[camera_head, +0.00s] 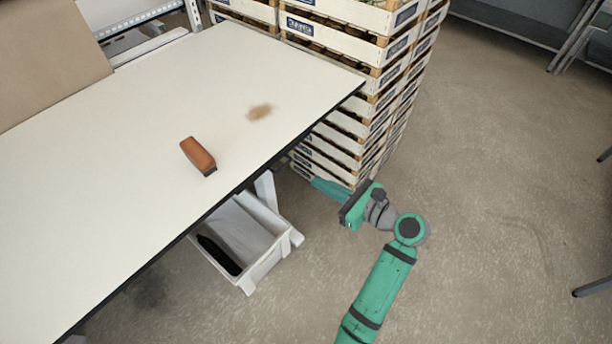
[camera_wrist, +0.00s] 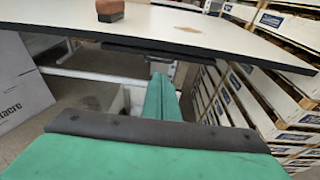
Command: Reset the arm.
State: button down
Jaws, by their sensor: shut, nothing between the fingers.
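My green arm reaches up from the bottom of the head view, off the table's right edge. My gripper (camera_head: 328,188) points left, toward the table edge and the crate stack, lower than the tabletop. In the wrist view, the two green fingers of my gripper (camera_wrist: 162,80) lie together with nothing between them. The white table (camera_head: 110,140) has an orange-brown brush-like block (camera_head: 198,156) on it, apart from my gripper. The block's lower part also shows at the top of the wrist view (camera_wrist: 110,10).
A tall stack of wooden crates (camera_head: 385,95) stands close beside my gripper. A white bin (camera_head: 262,262) with a dark thing inside is below the table edge. A brown stain (camera_head: 260,111) marks the tabletop.

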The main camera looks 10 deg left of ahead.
jog(key=v, duration=0.3)
jog(key=shift+s+d+r, duration=0.1)
jog(key=s+a+f+n+t+h, duration=0.1)
jog(key=s+f+t+h, duration=0.25)
jog(key=f, duration=0.95)
jog(key=s+d+f+n+h, duration=0.3)
jog(key=s+f+n+h, duration=0.35)
jog(key=s, duration=0.55)
jog(key=s+r+n+t+h, duration=0.2)
jog(key=s+r+n, duration=0.4)
jog(key=s+n, duration=0.2)
jog(key=s+r+n+t+h, duration=0.1)
jog(key=s+r+n+t, duration=0.1)
jog(key=s+r+n, duration=0.4)
jog(key=s+d+n, duration=0.1)
jog(key=s+n, duration=0.1)
jog(key=s, duration=0.3)
jog(key=shift+s+h, duration=0.4)
